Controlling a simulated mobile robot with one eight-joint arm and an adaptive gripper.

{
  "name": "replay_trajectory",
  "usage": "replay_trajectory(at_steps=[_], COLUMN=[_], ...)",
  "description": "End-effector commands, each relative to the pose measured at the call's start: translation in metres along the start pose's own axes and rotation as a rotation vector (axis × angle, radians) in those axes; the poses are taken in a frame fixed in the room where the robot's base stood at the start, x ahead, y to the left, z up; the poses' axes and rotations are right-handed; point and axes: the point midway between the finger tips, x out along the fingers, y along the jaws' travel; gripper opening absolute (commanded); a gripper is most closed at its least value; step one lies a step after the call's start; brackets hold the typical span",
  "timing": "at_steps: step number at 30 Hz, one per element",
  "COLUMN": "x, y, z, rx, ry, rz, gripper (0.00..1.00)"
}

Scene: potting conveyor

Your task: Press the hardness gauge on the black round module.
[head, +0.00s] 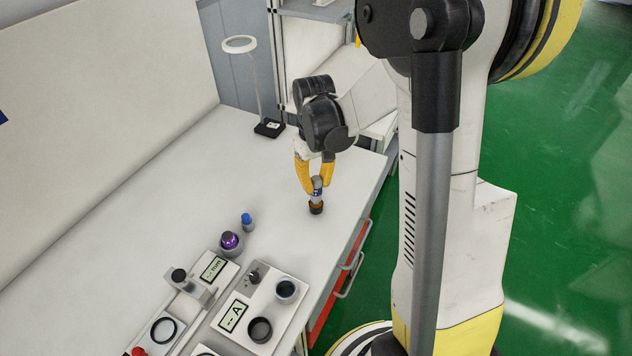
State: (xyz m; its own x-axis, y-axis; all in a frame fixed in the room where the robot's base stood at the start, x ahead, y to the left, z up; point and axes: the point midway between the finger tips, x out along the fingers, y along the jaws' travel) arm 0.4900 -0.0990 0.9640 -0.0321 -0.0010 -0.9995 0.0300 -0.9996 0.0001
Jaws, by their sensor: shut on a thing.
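My gripper (315,176) is shut on a small silver-grey gauge (317,189), with its yellow fingers on either side. The gauge is upright over the white table. Directly below it is a small dark round piece with an orange-brown edge (316,208), which looks like the black round module. The gauge's lower end is at the top of this piece. I cannot tell whether they press together or only line up. The fingers hide part of the gauge.
A panel marked "A" (233,316) with a grey cup (286,291) and a black ring (260,329) stands at the front. A "mm" panel (213,268), a purple-topped cup (231,243) and a blue-topped piece (248,222) are nearby. A ring lamp (240,44) stands behind. The table's left side is clear.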

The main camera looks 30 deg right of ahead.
Motion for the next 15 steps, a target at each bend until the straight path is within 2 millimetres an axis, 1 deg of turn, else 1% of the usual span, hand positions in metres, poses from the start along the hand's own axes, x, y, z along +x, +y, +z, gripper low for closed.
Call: replay_trajectory(at_steps=[15], x=[0.0067], y=[0.0000], z=[-0.0002], rx=[0.000], ry=[0.000], rz=[0.000], gripper=[0.00])
